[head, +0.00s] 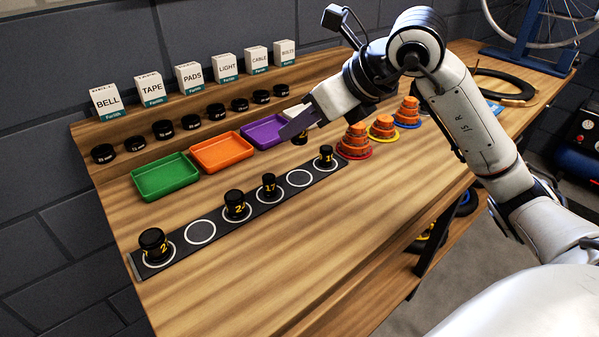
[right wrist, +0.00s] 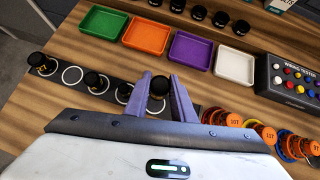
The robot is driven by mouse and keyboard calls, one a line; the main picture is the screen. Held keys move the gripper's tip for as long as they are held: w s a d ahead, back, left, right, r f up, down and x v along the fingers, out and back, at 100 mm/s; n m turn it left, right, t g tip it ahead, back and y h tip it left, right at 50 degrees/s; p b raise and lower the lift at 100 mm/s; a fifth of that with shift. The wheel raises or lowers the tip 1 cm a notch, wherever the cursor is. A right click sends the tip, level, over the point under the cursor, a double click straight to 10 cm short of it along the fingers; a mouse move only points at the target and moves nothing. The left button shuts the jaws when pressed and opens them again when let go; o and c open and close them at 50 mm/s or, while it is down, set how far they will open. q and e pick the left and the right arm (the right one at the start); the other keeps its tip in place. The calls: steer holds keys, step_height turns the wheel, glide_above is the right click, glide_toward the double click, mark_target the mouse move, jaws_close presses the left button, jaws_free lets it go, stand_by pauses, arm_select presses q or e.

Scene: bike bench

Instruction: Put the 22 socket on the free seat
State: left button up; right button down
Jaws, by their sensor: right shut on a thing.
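My right gripper (head: 297,128) is shut on a black socket (head: 300,138) and holds it above the far right part of the dark socket rail (head: 218,215). The held socket also shows between the purple fingers in the right wrist view (right wrist: 160,87); its number is not readable. On the rail stand a socket at the left end (head: 153,243) with a partly readable number starting with 2, one marked 24 (head: 236,204), one marked 17 (head: 268,186), and one at the right end (head: 326,157). Two ringed seats are empty: the second from left (head: 200,232) and the fifth (head: 299,178). My left gripper is not in view.
Green (head: 165,177), orange (head: 221,152) and purple (head: 262,132) trays lie behind the rail, with a white tray (right wrist: 236,68) beside them. Orange stacked pieces (head: 356,142) stand right of the rail. Labelled boxes (head: 148,90) line the back shelf. The front bench surface is clear.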

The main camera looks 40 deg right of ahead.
step_height(320, 180, down, 8)
steer(key=shift+f+b, duration=0.1)
steer(key=shift+b, duration=0.4)
steer(key=shift+f, duration=0.1)
steer(key=c, duration=1.5)
jaws_free()
steer(key=shift+r, duration=0.25)
steer(key=v, duration=1.1)
steer(key=shift+s+r+b, duration=0.2)
steer(key=shift+s+b, duration=0.1)
steer(key=shift+s, duration=0.1)
